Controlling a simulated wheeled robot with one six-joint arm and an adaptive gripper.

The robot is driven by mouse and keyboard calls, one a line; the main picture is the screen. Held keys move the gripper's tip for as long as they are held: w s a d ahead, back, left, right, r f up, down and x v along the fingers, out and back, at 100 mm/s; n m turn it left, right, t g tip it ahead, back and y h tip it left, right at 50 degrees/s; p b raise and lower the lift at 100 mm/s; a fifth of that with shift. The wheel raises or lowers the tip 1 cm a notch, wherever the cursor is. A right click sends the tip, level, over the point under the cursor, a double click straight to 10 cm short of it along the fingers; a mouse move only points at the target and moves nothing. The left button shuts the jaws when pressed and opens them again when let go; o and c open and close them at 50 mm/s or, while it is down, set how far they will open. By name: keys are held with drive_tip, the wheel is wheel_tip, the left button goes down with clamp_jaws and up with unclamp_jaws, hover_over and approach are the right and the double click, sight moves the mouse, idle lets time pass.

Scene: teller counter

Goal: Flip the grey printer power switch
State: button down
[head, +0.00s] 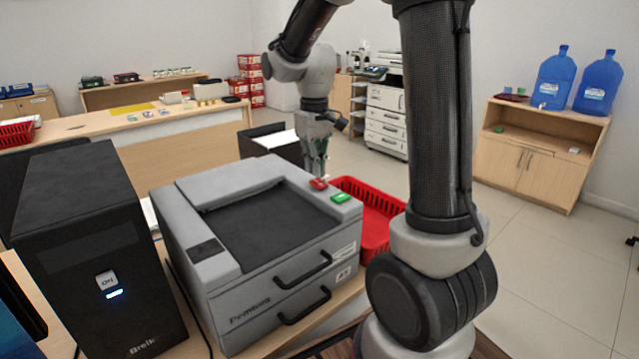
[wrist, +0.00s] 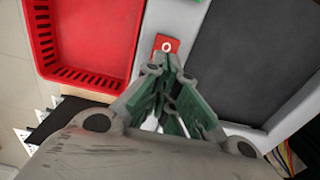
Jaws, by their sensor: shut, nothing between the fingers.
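The grey printer (head: 275,280) stands on the counter with a dark recessed top. A red switch (head: 319,184) and a green switch (head: 340,198) sit along its right top edge. In the wrist view the red switch (wrist: 166,44) carries a white round mark, and the green one (wrist: 207,3) is cut off at the top edge. My gripper (head: 321,172) is shut and empty, pointing down at the red switch. In the wrist view my fingertips (wrist: 166,62) are at the near edge of the red switch; I cannot tell whether they touch it.
A red basket (head: 378,200) stands right beside the printer, close to my gripper. A black computer tower (head: 90,250) with an ON button stands at the left. A dark tray with paper (head: 283,142) lies behind the printer. Open floor lies to the right.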

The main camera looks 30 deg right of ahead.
sight(315, 180)
drive_tip(key=shift+f, duration=1)
idle(0.3)
drive_tip(key=shift+r, duration=3.5)
